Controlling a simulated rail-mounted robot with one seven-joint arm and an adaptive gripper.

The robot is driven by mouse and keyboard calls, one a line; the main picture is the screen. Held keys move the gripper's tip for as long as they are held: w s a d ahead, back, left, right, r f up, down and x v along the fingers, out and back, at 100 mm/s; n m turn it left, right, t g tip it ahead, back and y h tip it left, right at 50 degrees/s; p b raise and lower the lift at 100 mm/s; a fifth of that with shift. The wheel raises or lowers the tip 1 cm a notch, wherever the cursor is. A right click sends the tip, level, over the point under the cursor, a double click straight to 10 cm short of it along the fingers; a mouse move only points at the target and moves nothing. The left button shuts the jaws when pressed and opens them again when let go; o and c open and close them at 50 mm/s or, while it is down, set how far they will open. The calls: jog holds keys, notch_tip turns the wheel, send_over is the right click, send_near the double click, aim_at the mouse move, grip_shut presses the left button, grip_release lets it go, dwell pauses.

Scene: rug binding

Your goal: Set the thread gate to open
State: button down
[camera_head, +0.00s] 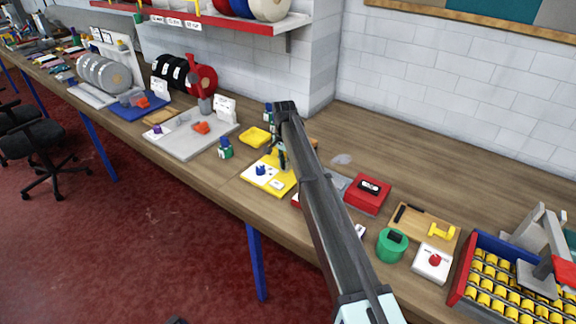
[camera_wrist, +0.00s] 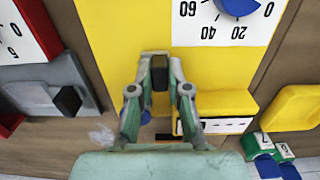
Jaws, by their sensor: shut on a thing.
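A yellow panel (camera_head: 287,187) lies on the bench; it also shows in the wrist view (camera_wrist: 112,32). It carries a white dial face marked 0, 20, 40 and 60 with a blue knob (camera_wrist: 238,5). My gripper (camera_wrist: 160,62) is low over the yellow panel, beside the dial, with its fingers shut on a small dark piece (camera_wrist: 160,76). This piece may be the thread gate's handle; the fingers hide most of it. A raised yellow block (camera_wrist: 218,103) with a white label strip is beside the fingers. The gate's setting cannot be read.
A red box (camera_head: 367,195) and a grey unit with a black knob (camera_wrist: 68,100) stand on one side. A yellow dish (camera_head: 255,137) and small green-and-blue bottles (camera_head: 225,148) are on the other. Bare bench (camera_head: 420,160) lies behind toward the wall.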

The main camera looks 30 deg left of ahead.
jog(key=shift+w+a, duration=0.1)
jog(key=shift+a, duration=0.1)
jog(key=c, duration=1.1)
grip_release()
jog(key=shift+a, duration=0.1)
notch_tip(320, 180, up, 12)
